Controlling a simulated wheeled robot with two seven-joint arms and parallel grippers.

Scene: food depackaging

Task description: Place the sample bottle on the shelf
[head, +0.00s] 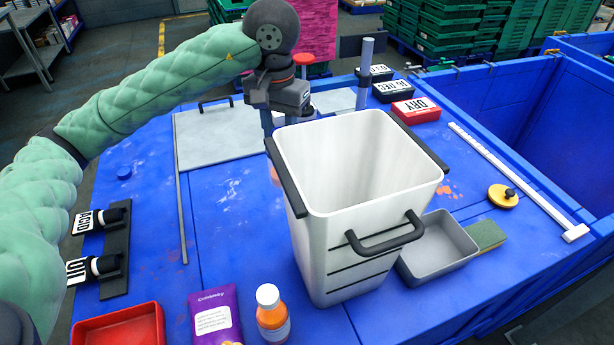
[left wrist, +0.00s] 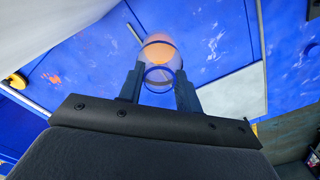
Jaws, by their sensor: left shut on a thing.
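My left gripper (head: 267,126) is over the blue table just behind the tall white bin, whose rim partly hides the fingers. It is shut on a clear, rounded bottle with orange inside, seen between the fingertips in the left wrist view (left wrist: 160,52). In the head view only a bit of orange (head: 274,174) shows beside the bin's left edge. I take this to be the sample bottle; its full shape is hidden. A grey metal shelf rack (head: 28,45) stands on the floor at the far left; I cannot tell whether it is the shelf meant. My right gripper is not in view.
The white bin (head: 345,245) fills the table's middle. In front are an orange bottle (head: 272,315), a purple packet (head: 216,318) and a red tray (head: 120,328). A grey tray (head: 440,245) is right. The left-middle table is mostly clear.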

